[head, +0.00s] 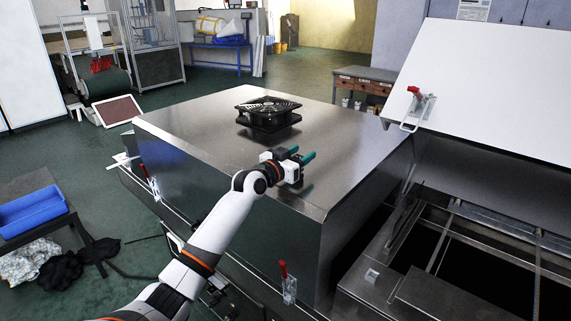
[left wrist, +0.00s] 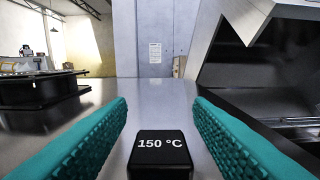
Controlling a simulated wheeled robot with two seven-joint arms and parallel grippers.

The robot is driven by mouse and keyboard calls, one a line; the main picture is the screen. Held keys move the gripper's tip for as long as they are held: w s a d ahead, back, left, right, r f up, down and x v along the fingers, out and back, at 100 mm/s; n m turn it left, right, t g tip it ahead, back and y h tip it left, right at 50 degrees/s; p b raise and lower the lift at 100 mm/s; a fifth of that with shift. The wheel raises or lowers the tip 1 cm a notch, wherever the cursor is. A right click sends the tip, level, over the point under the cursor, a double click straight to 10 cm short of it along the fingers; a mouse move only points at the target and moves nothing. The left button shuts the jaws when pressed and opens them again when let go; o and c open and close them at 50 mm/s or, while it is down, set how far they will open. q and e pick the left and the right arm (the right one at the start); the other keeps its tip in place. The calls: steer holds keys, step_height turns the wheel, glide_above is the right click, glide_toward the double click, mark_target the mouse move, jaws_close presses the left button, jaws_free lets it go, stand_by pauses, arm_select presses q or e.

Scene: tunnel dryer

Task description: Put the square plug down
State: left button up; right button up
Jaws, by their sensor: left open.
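A small black square block marked "150 °C", which I take to be the square plug (left wrist: 160,158), shows in the left wrist view. It sits low in the middle, between the two teal fingers and apart from both. My left gripper (head: 302,156) is open just above the shiny steel top (head: 205,125), near its front right part. In the left wrist view the open fingers (left wrist: 160,103) stand on either side of the block. The block appears to rest on the steel. In the head view I cannot make it out by the gripper. My right gripper is not in view.
A black fan unit (head: 268,115) stands on the steel top behind my gripper. A raised white lid (head: 490,90) with a red-handled latch (head: 415,100) is at the right. Below it is an open frame (head: 450,240) with dark gaps. The steel around the block is clear.

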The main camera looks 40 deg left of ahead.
arm_select(q)
steer(key=s+b, duration=0.1)
steer(key=s, duration=0.2)
steer(key=s+b, duration=0.1)
steer(key=s, duration=0.3)
steer(key=s+a, duration=0.1)
steer(key=s, duration=0.2)
steer(key=shift+s+f+b, duration=0.15)
steer(key=shift+s+b, duration=0.1)
steer(key=shift+b, duration=0.15)
steer(key=shift+s, duration=0.4)
